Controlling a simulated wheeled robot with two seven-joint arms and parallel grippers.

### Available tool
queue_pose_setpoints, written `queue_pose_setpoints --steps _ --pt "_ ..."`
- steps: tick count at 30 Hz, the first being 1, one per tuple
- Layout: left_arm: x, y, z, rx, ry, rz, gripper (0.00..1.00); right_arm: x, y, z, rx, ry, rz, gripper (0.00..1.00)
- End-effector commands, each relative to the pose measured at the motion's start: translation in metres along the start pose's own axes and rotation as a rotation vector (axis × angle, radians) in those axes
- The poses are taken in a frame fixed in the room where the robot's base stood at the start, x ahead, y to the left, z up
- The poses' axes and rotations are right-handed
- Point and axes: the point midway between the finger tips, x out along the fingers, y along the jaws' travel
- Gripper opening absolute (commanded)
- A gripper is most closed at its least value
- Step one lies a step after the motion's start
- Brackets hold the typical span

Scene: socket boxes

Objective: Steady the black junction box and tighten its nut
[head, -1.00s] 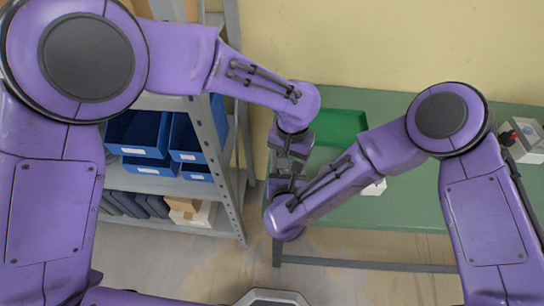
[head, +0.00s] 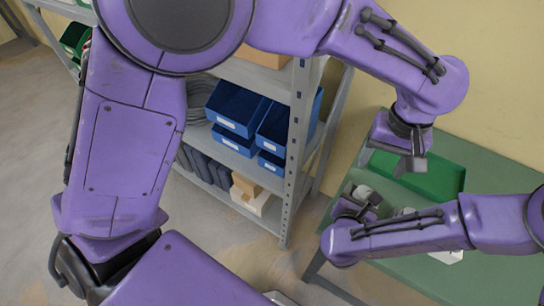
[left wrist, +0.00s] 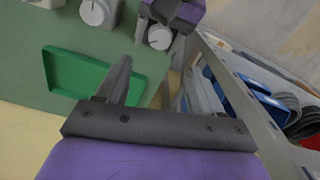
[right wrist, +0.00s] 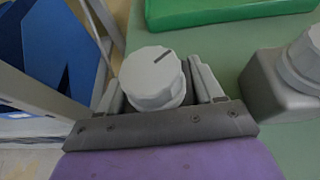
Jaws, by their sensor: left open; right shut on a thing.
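My right gripper (head: 358,203) is shut low at the table's left end. In the right wrist view a pale ribbed nut (right wrist: 152,78) with a dark mark on top stands between its fingers (right wrist: 155,92). The junction box under this nut is mostly hidden by the gripper, so its colour is hard to tell. The nut also shows in the left wrist view (left wrist: 159,38). My left gripper (head: 408,166) is open and empty, above and apart from the nut, over the green tray's near left side. Its fingers (left wrist: 158,82) also show in the left wrist view.
A grey box (right wrist: 270,90) with a pale nut stands right of the held one. A green tray (head: 445,180) lies behind on the green table (head: 480,152). A metal shelf (head: 300,130) with blue bins (head: 238,108) stands close to the table's left end.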

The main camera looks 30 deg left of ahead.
Motion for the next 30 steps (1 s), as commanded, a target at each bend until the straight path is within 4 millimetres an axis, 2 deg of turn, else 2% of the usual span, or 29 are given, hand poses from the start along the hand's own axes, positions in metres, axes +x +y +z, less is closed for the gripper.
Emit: queue_pose_setpoints --steps 1,2,7,8,22,29,30 --pt "-0.013 0.001 -0.001 0.0 0.004 0.004 0.67 0.0 0.0 0.0 0.0 -0.001 0.0 0.29" --pt "-0.017 0.0 0.0 0.021 0.002 0.003 0.67 0.0 0.0 0.0 0.0 -0.001 0.0 0.29" --pt "-0.015 -0.001 0.004 0.401 -0.001 0.002 0.67 0.0 0.0 0.0 0.0 -0.001 0.0 0.29" --pt "-0.005 -0.001 0.004 0.403 -0.006 -0.001 0.67 0.0 0.0 0.0 0.0 -0.001 0.0 0.29" --pt "0.109 -0.001 0.005 0.394 -0.005 -0.001 0.67 0.0 0.0 0.0 0.0 -0.001 0.0 0.29" --pt "0.105 0.0 0.004 -0.024 0.0 0.003 0.67 0.0 0.0 0.001 0.0 -0.001 0.0 0.29" --pt "0.091 0.0 0.002 -0.018 0.006 0.003 0.67 0.0 0.0 0.001 0.0 -0.001 0.0 0.29"
